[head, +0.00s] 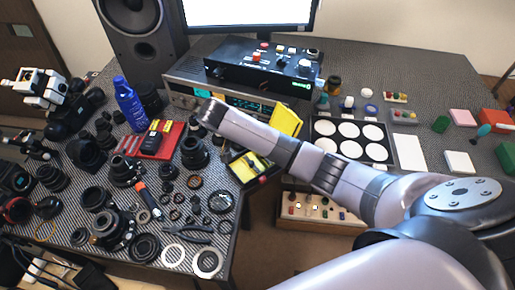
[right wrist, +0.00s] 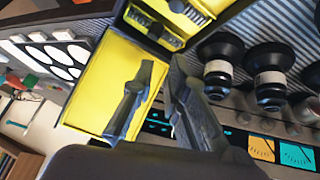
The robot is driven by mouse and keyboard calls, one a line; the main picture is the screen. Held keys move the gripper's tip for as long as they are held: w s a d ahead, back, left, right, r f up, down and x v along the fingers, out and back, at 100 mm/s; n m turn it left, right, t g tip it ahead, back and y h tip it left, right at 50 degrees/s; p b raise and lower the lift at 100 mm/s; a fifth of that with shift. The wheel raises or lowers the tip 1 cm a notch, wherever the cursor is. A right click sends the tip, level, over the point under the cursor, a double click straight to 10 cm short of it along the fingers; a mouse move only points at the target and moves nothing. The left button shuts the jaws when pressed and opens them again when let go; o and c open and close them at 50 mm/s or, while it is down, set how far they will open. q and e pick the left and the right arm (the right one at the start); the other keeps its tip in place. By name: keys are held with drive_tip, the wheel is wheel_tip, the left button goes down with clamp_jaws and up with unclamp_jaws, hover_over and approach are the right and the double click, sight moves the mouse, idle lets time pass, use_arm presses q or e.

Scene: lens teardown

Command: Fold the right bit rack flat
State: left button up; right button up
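The right bit rack is an open yellow case. Its bit tray (head: 242,172) lies at the table's front edge in the head view, partly behind my right arm. Its plain yellow lid (head: 286,121) is raised and tilted behind the arm. In the right wrist view the bit tray (right wrist: 133,18) is at the top, and the lid (right wrist: 88,98) is left of centre. My right gripper (right wrist: 163,63) has its dark fingers apart, one across the lid's face and one just past its edge. I cannot tell whether they touch it. The head view hides this gripper. My left gripper is not in view.
Lens parts (head: 120,170) crowd the table's left side. A receiver (head: 187,79) with a black control box (head: 235,60) stands behind. A tray of white discs (head: 380,151) is right of the rack. Two dark barrels (right wrist: 222,52) stand near the fingers.

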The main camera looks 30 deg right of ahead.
drive_tip(key=d+n+y, duration=0.1)
drive_tip(key=d, duration=0.1)
drive_tip(key=d+n+y+b, duration=0.1)
drive_tip(key=d+n, duration=0.1)
drive_tip(key=w+d+n+b, duration=0.1)
drive_tip(key=n, duration=0.1)
drive_tip(key=shift+w+d+r+t+y, duration=0.1)
drive_tip(key=shift+d+r+t+y, duration=0.2)
drive_tip(key=shift+d+t+y, duration=0.1)
clamp_jaws()
drive_tip(key=s+d+r+n+t+y+b, duration=0.1)
drive_tip(key=s+r+n+y+b, duration=0.1)
drive_tip(key=r+n+y, duration=0.15)
drive_tip(key=s+d+r+n+y+b, duration=0.1)
drive_tip(key=s+r+n+y+b, duration=0.1)
drive_tip(key=r+n, duration=0.25)
drive_tip(key=shift+n+h, duration=0.25)
drive_tip(key=shift+n, duration=0.15)
drive_tip(key=x, duration=1)
drive_tip(key=shift+w+a, duration=0.1)
drive_tip(key=shift+a, duration=0.1)
drive_tip(key=shift+a+f+p, duration=0.2)
drive_tip(key=shift+a+f, duration=0.1)
drive_tip(key=shift+f, duration=0.65)
drive_tip(key=shift+a+f+p, duration=0.2)
drive_tip(key=shift+a+f, duration=0.1)
drive_tip(key=shift+f, duration=0.6)
